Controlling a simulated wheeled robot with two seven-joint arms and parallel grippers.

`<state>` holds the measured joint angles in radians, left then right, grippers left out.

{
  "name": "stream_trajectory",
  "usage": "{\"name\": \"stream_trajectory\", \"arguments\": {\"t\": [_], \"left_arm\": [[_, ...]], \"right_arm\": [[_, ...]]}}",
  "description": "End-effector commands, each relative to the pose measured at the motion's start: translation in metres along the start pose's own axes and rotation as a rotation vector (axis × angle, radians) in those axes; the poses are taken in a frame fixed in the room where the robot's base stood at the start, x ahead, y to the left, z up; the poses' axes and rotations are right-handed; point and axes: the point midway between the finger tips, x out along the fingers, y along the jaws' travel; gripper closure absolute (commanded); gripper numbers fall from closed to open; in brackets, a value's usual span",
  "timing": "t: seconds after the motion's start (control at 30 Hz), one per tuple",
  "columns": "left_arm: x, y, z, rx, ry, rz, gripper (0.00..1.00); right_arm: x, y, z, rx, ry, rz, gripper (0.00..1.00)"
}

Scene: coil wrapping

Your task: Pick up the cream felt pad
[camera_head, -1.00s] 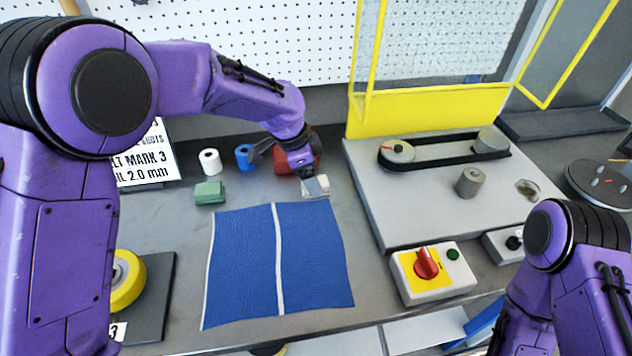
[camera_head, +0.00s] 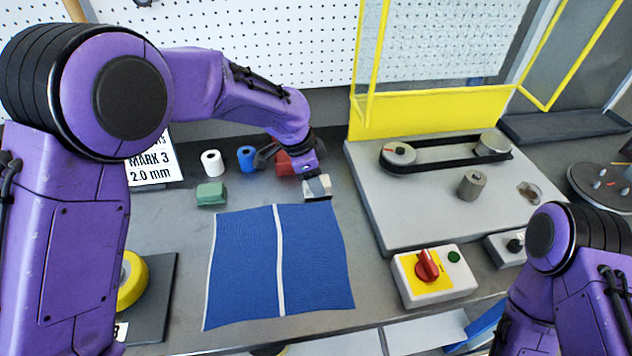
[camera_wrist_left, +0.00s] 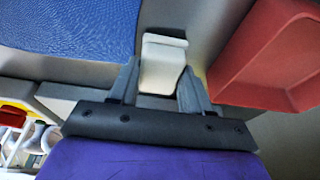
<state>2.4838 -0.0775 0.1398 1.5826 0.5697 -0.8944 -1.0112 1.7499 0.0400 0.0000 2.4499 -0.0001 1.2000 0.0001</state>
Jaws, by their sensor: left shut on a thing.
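The cream felt pad (camera_wrist_left: 162,66) is between the two fingers of my left gripper (camera_wrist_left: 158,84) in the left wrist view, and the gripper is shut on it. In the head view, the pad (camera_head: 318,187) shows under my left gripper (camera_head: 313,180), just behind the far right part of the blue cloth. I cannot tell whether the pad touches the table. My right arm shows at the lower right of the head view, but its gripper is out of view.
The blue cloth (camera_head: 245,265) with a white stripe lies in front. A red bin (camera_head: 284,165) is beside my left gripper. A green block (camera_head: 211,194), a white roll (camera_head: 211,162) and a blue roll (camera_head: 245,158) stand left. A grey machine plate (camera_head: 370,190) is right.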

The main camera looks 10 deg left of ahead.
Motion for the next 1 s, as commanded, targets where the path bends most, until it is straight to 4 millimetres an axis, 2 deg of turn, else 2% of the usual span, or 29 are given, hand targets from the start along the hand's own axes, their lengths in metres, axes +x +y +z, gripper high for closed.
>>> {"name": "stream_trajectory", "arguments": {"t": [0.13,0.4,0.6,0.7,0.83,1.0], "left_arm": [[-0.025,0.0,-0.009,0.001,0.005,-0.005,0.81],[-0.074,0.053,-0.051,0.004,0.002,-0.005,0.81],[-0.088,0.097,-0.079,0.002,0.002,-0.003,0.81],[-0.093,0.111,-0.087,0.001,0.001,-0.003,0.81],[-0.097,0.121,-0.094,-0.001,0.001,-0.003,0.81],[-0.098,0.125,-0.096,-0.002,0.001,-0.002,0.81]], "right_arm": [[0.002,0.0,0.001,0.0,0.0,0.0,0.57],[0.013,-0.001,0.005,0.0,0.0,0.0,0.57],[0.019,-0.002,0.008,0.0,0.0,0.0,0.57],[0.02,-0.002,0.008,0.0,0.0,0.0,0.57],[0.021,-0.002,0.009,0.0,0.0,0.0,0.57],[0.021,-0.002,0.009,0.0,0.0,0.0,0.57]]}}
